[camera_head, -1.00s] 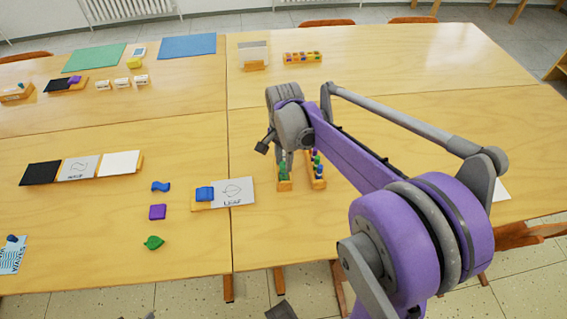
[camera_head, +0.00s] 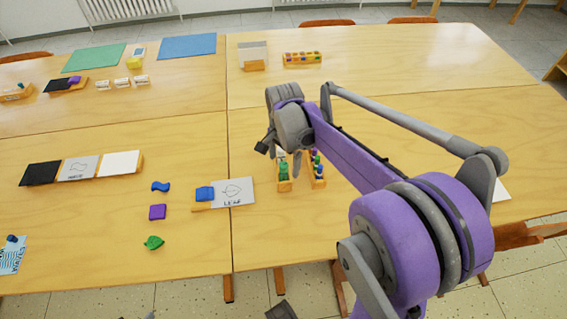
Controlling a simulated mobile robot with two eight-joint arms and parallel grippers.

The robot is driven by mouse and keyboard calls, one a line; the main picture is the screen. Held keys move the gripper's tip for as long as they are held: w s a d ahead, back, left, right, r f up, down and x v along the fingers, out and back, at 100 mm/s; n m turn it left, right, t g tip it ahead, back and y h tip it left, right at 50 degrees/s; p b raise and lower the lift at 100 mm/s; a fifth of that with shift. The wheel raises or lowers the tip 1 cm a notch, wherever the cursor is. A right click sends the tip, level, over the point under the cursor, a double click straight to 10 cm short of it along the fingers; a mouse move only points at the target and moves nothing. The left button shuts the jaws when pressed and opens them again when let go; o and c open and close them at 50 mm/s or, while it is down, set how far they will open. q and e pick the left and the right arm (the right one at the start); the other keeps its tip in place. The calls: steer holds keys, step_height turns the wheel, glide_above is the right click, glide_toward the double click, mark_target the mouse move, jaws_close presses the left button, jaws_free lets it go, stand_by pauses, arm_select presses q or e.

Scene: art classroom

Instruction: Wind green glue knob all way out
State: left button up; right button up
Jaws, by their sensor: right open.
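The green glue knob (camera_head: 283,168) shows as a small green top on a glue stick standing in the left one of two narrow wooden holders (camera_head: 284,186). The second holder (camera_head: 318,182), just to its right, carries blue, green and purple pieces. My right gripper (camera_head: 287,160) points down over the left holder, close above the green knob. Its fingers are small and partly hidden by the wrist, and they are open. I cannot tell whether they touch the knob. My left gripper does not show.
A leaf card (camera_head: 232,192) with a blue block lies left of the holders. Blue, purple and green pieces (camera_head: 154,242) lie further left. A wooden box of coloured pieces (camera_head: 302,58) stands at the back. The table right of my arm is mostly clear.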

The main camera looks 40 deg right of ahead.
steer(key=n, duration=0.5)
steer(key=shift+p, duration=0.3)
steer(key=n, duration=0.6)
steer(key=shift+n, duration=0.3)
steer(key=c, duration=1.4)
steer(key=shift+c, duration=0.2)
